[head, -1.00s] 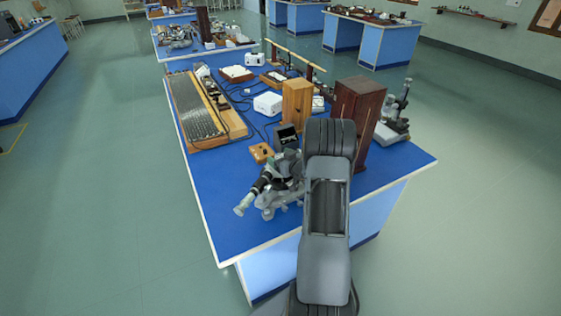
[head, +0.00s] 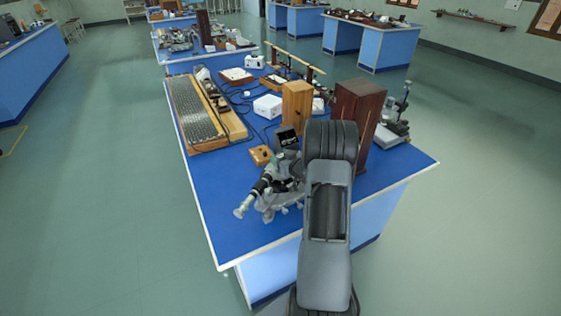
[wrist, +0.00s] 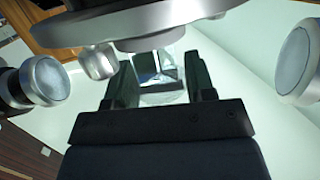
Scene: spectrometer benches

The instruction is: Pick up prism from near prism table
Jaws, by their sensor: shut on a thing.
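The clear glass prism (wrist: 158,72) is between the two dark fingers of my gripper (wrist: 161,82) in the wrist view. The fingers are shut on it. A round grey metal part (wrist: 140,28), perhaps the prism table, fills the top of the wrist view, close to the prism; I cannot tell whether they touch. In the head view the spectrometer (head: 268,196) stands near the front of the blue bench, left of my arm. My gripper and the prism are hidden there behind my arm.
Lens-ended tubes flank my gripper on the left (wrist: 45,80) and right (wrist: 298,68) in the wrist view. On the bench, a dark wooden box (head: 362,108), a light wooden box (head: 297,108) and a microscope-like stand (head: 394,128) are nearby. The front left bench top is clear.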

